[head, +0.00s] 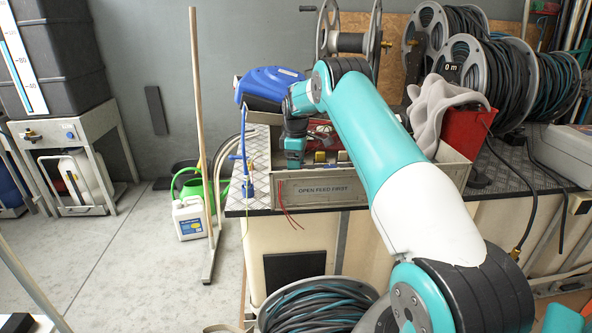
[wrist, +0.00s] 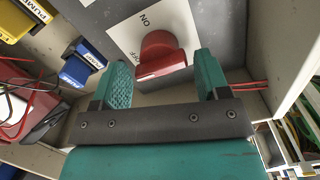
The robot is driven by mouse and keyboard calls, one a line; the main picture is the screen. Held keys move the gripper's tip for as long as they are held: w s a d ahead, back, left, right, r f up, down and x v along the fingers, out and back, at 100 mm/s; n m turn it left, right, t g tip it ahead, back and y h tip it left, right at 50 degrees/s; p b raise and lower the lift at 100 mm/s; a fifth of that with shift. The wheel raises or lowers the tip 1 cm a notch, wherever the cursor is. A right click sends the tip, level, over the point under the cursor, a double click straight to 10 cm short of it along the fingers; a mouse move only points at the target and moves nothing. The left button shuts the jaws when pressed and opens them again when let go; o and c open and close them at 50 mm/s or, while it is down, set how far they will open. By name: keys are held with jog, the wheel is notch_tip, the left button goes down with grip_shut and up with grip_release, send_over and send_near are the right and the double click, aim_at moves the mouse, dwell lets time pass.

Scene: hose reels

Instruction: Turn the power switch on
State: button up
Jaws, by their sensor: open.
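The power switch is a red rotary knob (wrist: 161,54) on a white plate (wrist: 122,36) marked ON and OFF, fixed to a grey box. In the wrist view the knob's raised bar lies roughly crosswise, slightly tilted, near the OFF mark; I cannot tell exactly which mark it points to. My gripper (wrist: 164,66) is open, with one teal finger on each side of the knob. I see no clear contact. In the head view my gripper (head: 294,160) reaches down into a grey open-topped bin (head: 388,187) labelled OPEN FEED FIRST; the knob is hidden there.
Blue (wrist: 76,71) and yellow (wrist: 14,22) labelled blocks and red cables (wrist: 20,78) sit left of the switch. Bin walls surround my gripper. A blue reel (head: 270,86), a wooden pole (head: 198,110) and a red box (head: 465,130) stand close by.

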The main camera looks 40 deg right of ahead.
jog(key=shift+f, duration=1.15)
jog(key=c, duration=0.7)
